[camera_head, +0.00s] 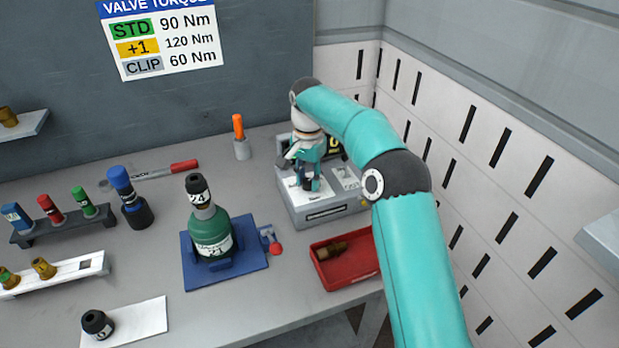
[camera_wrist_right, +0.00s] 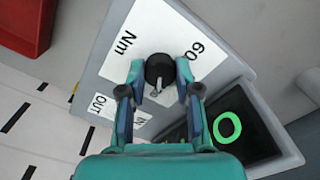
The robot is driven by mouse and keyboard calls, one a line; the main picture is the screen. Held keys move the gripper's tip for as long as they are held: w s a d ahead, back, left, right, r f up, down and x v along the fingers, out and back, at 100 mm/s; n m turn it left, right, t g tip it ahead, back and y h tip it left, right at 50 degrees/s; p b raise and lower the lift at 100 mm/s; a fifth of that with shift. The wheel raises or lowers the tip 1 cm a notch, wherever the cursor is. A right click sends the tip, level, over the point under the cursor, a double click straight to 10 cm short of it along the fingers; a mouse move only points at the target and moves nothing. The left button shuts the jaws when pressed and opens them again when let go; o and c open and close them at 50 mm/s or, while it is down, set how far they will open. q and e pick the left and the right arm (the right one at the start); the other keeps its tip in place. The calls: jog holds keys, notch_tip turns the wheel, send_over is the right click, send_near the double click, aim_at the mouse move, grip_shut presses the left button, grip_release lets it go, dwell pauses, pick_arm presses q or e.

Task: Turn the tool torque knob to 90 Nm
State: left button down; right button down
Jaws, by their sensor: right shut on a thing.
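The torque tool box (camera_head: 345,182) is a grey unit with a white top plate at the back right of the bench. The black torque knob (camera_wrist_right: 158,68) sits on it, seen from above in the right wrist view, with a light pointer at its lower side. The labels "Nm" and "60" flank the knob. My right gripper (camera_wrist_right: 160,78) is shut on the knob, one finger on each side. In the head view the gripper (camera_head: 308,180) reaches down onto the box and hides most of the knob. The display (camera_wrist_right: 228,128) shows a green "0", the rest hidden. My left gripper is not in view.
A red tray (camera_head: 340,280) with a brass fitting stands in front of the box. A green cylinder (camera_head: 210,235) stands on a blue mat left of it. An orange-handled tool (camera_head: 238,127) stands behind. The slotted white wall (camera_head: 450,140) is close on the right.

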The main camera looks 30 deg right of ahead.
jog(key=shift+n+p, duration=0.4)
jog(key=shift+p, duration=0.05)
dwell(0.4)
jog(key=shift+r+n+p, duration=0.15)
jog(key=shift+n+p, duration=0.55)
jog(key=shift+n, duration=0.1)
jog(key=n+p, duration=0.1)
jog(key=n, duration=0.1)
jog(key=shift+n+p, duration=0.3)
jog(key=shift+p, duration=0.1)
jog(key=n+p, duration=0.1)
jog(key=n, duration=0.2)
jog(key=shift+n+p, duration=0.8)
jog(key=shift+n, duration=1.1)
jog(key=shift+f, duration=0.2)
jog(key=c, duration=0.8)
grip_release()
